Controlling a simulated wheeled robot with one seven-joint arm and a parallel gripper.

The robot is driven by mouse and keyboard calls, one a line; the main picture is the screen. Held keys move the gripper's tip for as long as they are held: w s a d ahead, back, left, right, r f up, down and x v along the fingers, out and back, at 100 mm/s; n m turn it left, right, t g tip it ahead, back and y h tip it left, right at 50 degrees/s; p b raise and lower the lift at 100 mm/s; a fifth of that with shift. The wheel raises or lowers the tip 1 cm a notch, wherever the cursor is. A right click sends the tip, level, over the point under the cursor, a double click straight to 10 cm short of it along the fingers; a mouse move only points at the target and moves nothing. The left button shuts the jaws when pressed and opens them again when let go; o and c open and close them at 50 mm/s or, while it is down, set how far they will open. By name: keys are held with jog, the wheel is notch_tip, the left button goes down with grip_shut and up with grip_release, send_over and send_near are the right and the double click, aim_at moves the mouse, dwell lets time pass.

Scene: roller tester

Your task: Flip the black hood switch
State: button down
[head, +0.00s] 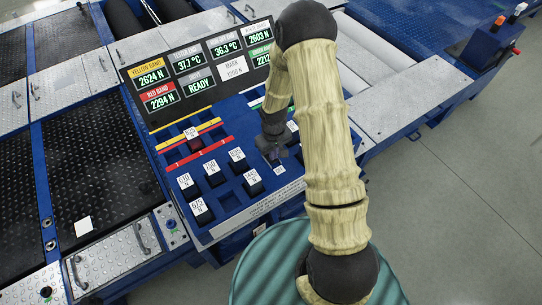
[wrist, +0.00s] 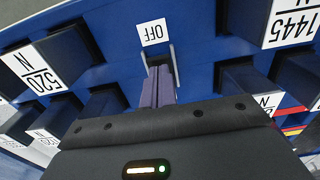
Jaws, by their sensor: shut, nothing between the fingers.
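A white OFF label (wrist: 153,32) stands at the top middle of the wrist view. Just below it is a small black switch piece (wrist: 160,58), partly covered by my fingertips. I cannot tell which way its lever points. My gripper (wrist: 158,88) is shut and empty, its two purple-grey fingers side by side. The fingertips are at the black piece; I cannot tell whether they touch it. In the head view my gripper (head: 272,157) is low over the right part of the blue panel (head: 228,203), and my arm hides part of the panel.
Black blocks with white number labels, such as 1445 N (wrist: 292,28) and 520 N (wrist: 62,55), stand close on both sides. Behind the blocks is a display board (head: 190,85) with readings. Red and yellow stripes (head: 200,153) cross the panel.

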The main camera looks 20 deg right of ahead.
jog(key=shift+f, duration=0.4)
jog(key=shift+r, duration=0.1)
jog(key=shift+r+p, duration=2.95)
jog(key=shift+r, duration=0.45)
jog(key=s+r+m+t, duration=0.1)
jog(key=s+r+m, duration=0.1)
jog(key=s+r, duration=0.7)
jog(key=s+r+m+t, duration=0.2)
jog(key=s+r, duration=0.3)
jog(key=r, duration=0.9)
notch_tip(320, 180, up, 22)
jog(key=p, duration=2.2)
jog(key=shift+s+r, duration=0.15)
jog(key=shift+s, duration=0.05)
